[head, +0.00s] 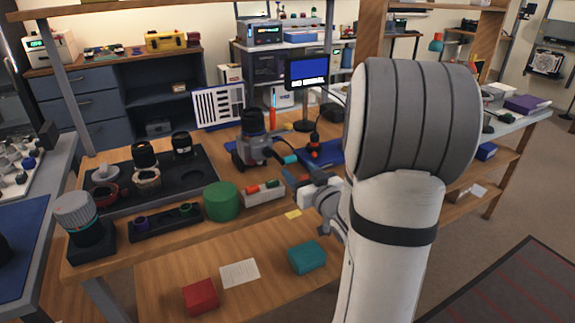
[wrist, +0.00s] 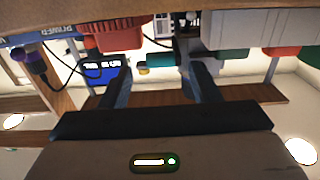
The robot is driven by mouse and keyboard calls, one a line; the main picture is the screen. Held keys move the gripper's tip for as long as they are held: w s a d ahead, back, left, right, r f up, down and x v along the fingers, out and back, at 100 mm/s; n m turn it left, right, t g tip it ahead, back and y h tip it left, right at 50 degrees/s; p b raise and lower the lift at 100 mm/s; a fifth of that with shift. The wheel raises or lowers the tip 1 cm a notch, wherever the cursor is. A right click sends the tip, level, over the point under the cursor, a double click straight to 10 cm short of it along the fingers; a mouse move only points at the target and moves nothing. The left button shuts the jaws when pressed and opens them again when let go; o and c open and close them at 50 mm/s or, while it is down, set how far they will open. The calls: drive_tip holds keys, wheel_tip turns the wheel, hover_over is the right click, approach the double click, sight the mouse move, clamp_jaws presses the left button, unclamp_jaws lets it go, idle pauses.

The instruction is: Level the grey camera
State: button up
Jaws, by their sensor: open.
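What looks like the grey camera (head: 256,150) stands on the bench in the head view, with a dark lens-like barrel (head: 252,122) on top. I cannot tell its exact tilt. A small teal piece (head: 290,159) shows just to its right; I cannot tell whether it is attached. My gripper (head: 306,181) is to the right of and in front of the camera, apart from it. In the wrist view my gripper (wrist: 158,77) is open, its fingers apart. A teal cylinder (wrist: 160,60) appears beyond and between the fingertips. I see nothing held.
A green round tub (head: 221,201) and a white holder (head: 263,195) with coloured handles stand at the front. A dark tray (head: 195,182) with lens parts lies left. A small monitor (head: 307,71) stands behind. A red box (head: 201,296) and a teal box (head: 307,257) are on the lower shelf.

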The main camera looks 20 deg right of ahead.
sight(290, 162)
drive_tip(key=w, duration=0.6)
drive_tip(key=shift+a, duration=0.15)
drive_tip(key=shift+c, duration=0.3)
